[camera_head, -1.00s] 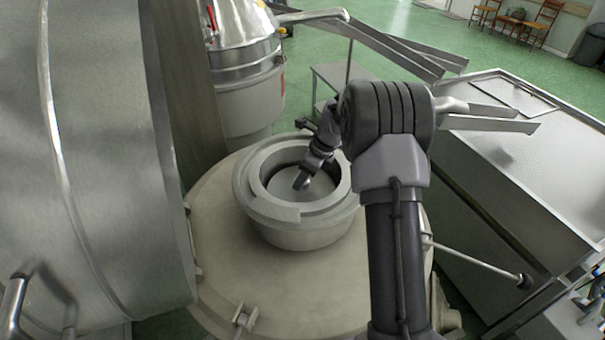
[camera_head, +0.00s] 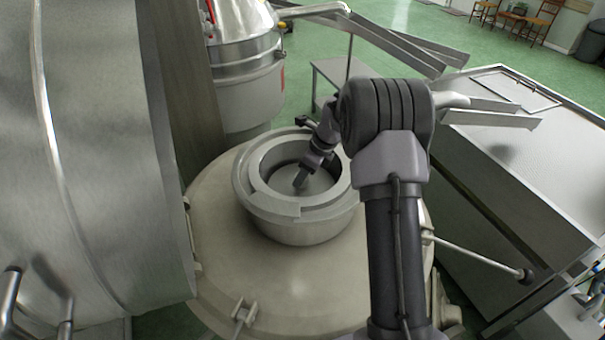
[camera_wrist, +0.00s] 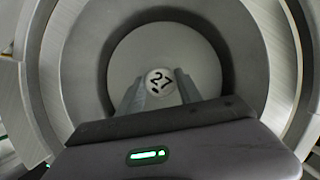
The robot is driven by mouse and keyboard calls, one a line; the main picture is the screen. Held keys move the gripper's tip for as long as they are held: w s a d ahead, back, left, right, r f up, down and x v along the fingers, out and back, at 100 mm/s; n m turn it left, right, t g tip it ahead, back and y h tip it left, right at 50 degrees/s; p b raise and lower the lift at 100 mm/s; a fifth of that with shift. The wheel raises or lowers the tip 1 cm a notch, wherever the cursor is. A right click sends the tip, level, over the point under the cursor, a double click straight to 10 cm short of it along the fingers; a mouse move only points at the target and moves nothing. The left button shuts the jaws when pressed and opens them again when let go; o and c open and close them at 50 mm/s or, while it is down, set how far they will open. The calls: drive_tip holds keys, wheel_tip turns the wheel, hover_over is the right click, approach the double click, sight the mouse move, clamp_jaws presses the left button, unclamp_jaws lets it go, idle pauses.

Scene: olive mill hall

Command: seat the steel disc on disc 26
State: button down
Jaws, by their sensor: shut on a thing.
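My gripper (camera_head: 301,181) reaches down into the round opening of a grey metal bowl (camera_head: 300,233). It is shut on a small knob with a round white cap marked 27 (camera_wrist: 160,82), between the fingertips in the wrist view. The knob stands at the middle of a plain grey steel disc (camera_head: 322,183), which also shows in the wrist view (camera_wrist: 190,48). The disc lies inside the bowl, below its rim, and looks about level. A dark ring of inner wall surrounds it. I cannot tell whether it touches anything below. No disc marked 26 is visible.
The bowl stands on a broad beige round lid (camera_head: 225,265). A large steel drum (camera_head: 100,150) stands close at left. A steel vessel (camera_head: 250,90) is behind, and a steel table (camera_head: 520,160) at right.

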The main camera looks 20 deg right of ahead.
drive_tip(key=shift+f, duration=0.15)
drive_tip(key=c, duration=0.7)
unclamp_jaws()
drive_tip(key=v, duration=1.7)
drive_tip(key=shift+s+r, duration=0.1)
drive_tip(key=shift+r, duration=0.1)
